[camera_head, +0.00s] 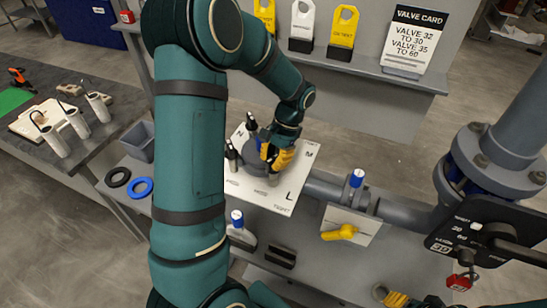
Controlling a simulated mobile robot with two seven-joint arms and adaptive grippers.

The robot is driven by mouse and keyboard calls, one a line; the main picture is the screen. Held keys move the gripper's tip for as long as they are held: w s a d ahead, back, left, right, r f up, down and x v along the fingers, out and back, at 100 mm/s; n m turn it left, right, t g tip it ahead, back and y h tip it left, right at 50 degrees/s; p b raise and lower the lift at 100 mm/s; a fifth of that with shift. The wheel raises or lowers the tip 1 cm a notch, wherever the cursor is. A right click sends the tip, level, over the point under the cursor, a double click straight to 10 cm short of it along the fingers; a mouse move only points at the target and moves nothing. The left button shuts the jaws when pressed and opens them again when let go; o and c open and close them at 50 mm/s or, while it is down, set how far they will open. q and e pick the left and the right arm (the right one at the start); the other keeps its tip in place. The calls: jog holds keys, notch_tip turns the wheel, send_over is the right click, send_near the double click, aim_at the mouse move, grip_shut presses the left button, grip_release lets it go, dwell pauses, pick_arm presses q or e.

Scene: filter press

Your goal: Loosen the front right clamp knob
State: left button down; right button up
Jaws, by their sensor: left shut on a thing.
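The grey filter press (240,168) stands on a white lettered plate (285,197) in the middle of the view. Black upright clamp knobs show at its back (252,123) and at its left front (232,155). My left gripper (277,160), with yellow fingers, reaches down over the right side of the press. It is shut on the front right clamp knob, which its fingers mostly hide. My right gripper (396,298) is low at the bottom edge, far from the press and partly cut off. Its jaw opening cannot be made out.
A blue-capped valve with a yellow handle (341,232) stands right of the plate, before a large grey pipe (410,210). A black ring (118,177) and a blue ring (139,187) lie at the left. A shelf behind holds tags and a valve card (413,42).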

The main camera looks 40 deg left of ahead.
pick_arm(q)
jog(key=shift+m+y, duration=0.7)
jog(key=shift+m, duration=1.2)
jog(key=shift+t, duration=0.3)
jog(key=c, duration=0.9)
grip_release()
jog(key=v, duration=1.2)
jog(key=shift+d+f, duration=0.1)
